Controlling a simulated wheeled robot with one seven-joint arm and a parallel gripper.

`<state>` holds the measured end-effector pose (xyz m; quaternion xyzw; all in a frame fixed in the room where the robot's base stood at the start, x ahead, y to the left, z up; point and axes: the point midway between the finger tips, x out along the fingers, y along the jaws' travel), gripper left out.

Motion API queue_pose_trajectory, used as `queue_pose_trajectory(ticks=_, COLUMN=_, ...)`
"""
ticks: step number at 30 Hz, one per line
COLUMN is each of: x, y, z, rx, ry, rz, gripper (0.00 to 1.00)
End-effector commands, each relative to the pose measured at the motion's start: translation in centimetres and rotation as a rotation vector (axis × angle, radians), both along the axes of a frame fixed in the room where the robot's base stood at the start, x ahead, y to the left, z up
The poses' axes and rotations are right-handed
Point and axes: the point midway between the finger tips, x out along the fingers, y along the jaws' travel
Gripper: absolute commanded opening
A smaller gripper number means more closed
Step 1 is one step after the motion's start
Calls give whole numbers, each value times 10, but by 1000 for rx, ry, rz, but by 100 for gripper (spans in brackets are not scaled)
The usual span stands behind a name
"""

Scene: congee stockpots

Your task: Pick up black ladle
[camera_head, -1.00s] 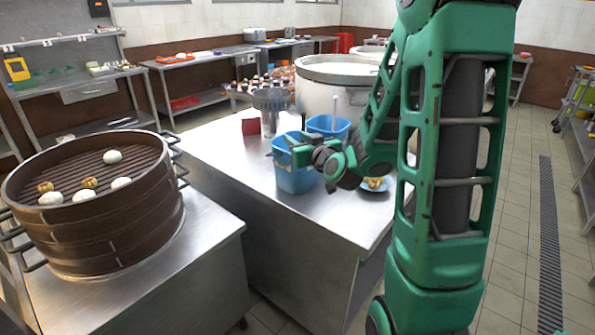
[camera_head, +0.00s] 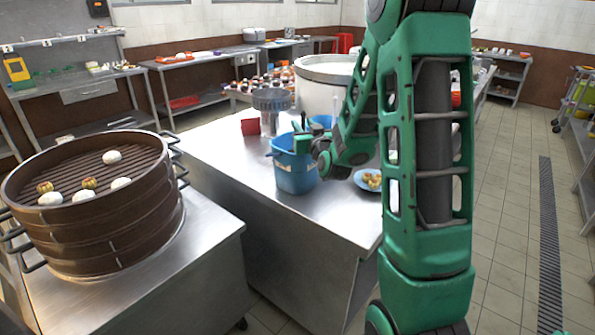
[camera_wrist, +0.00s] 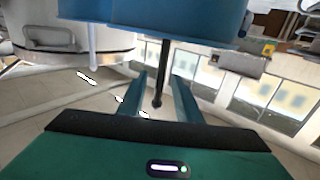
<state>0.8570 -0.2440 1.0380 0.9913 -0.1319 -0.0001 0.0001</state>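The black ladle (camera_wrist: 163,68) shows in the wrist view as a thin dark handle reaching out from a blue bucket (camera_wrist: 150,22). In the head view I cannot make out the ladle. My gripper (camera_wrist: 160,76) is open, with its two green fingers on either side of the handle and visible gaps between. In the head view my gripper (camera_head: 303,141) is at the rim of the front blue bucket (camera_head: 295,175), which stands on the steel table. The ladle's bowl is hidden.
A second blue bucket (camera_head: 320,122) stands behind, partly hidden. A plate of food (camera_head: 368,180), a red box (camera_head: 250,127), a metal pot (camera_head: 271,105) and a large stockpot (camera_head: 318,95) are nearby. A bamboo steamer (camera_head: 95,225) stands at left. The table's front left is clear.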

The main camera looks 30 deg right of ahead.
Motion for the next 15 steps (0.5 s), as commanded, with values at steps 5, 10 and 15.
queue_pose_trajectory(ticks=5, x=23, y=-4, z=2, rx=0, ry=0, rz=4, gripper=31)
queue_pose_trajectory(ticks=10, x=42, y=-10, z=2, rx=-1, ry=1, rz=2, gripper=31)
queue_pose_trajectory(ticks=15, x=48, y=-12, z=2, rx=1, ry=0, rz=2, gripper=31)
